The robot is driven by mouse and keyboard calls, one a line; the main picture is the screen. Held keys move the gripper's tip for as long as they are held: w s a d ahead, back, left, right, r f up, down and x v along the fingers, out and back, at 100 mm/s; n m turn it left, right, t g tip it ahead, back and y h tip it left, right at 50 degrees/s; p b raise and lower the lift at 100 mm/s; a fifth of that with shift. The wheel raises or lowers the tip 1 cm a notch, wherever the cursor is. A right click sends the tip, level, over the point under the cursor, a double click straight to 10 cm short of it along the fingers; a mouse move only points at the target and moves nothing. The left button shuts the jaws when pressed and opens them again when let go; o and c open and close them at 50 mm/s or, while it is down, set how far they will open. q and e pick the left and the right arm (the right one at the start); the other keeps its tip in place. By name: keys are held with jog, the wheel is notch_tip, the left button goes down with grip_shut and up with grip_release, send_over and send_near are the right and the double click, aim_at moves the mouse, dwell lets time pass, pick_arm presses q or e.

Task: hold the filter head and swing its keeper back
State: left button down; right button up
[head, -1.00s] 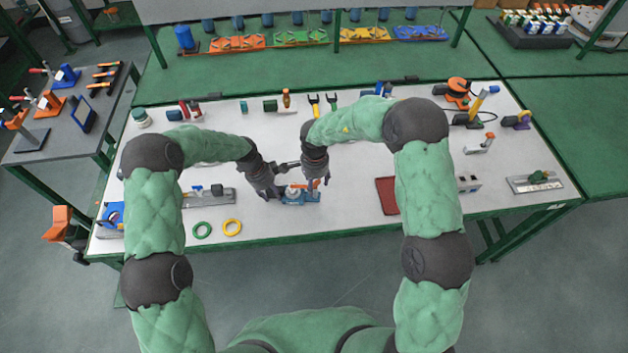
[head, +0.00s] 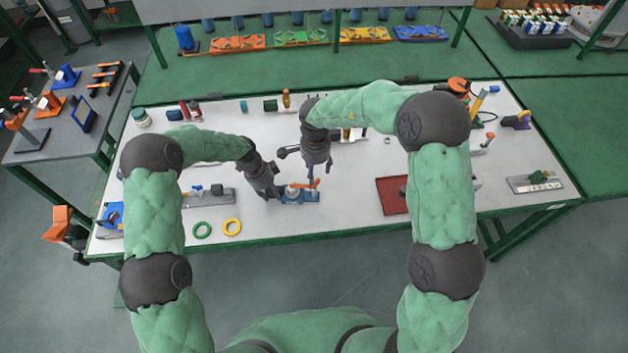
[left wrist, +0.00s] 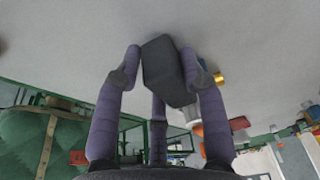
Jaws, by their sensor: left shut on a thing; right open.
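A small blue fixture (head: 300,198) with a pale round part and an orange keeper (head: 307,184) sits near the table's front edge, left of centre. The keeper points to the right in the head view. My left gripper (head: 274,192) is at the fixture's left side. In the left wrist view its purple fingers are shut on a dark grey block (left wrist: 165,70), apparently the filter head; a gold cylinder (left wrist: 218,78) and an orange piece (left wrist: 197,129) show beside it. My right gripper (head: 319,176) is open and empty, just behind and above the keeper, seemingly apart from it.
A green ring (head: 202,230) and a yellow ring (head: 232,227) lie in front and left. A grey plate with a blue part (head: 208,195) lies left of the fixture. A red tray (head: 390,196) is to the right. The white table between fixture and tray is bare.

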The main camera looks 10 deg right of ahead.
pick_arm(q)
jog(key=c, duration=0.6)
grip_release()
jog(key=shift+c, duration=0.2)
jog(key=v, duration=1.2)
jog(key=shift+s, duration=0.1)
pick_arm(e)
jog(key=shift+s, duration=0.1)
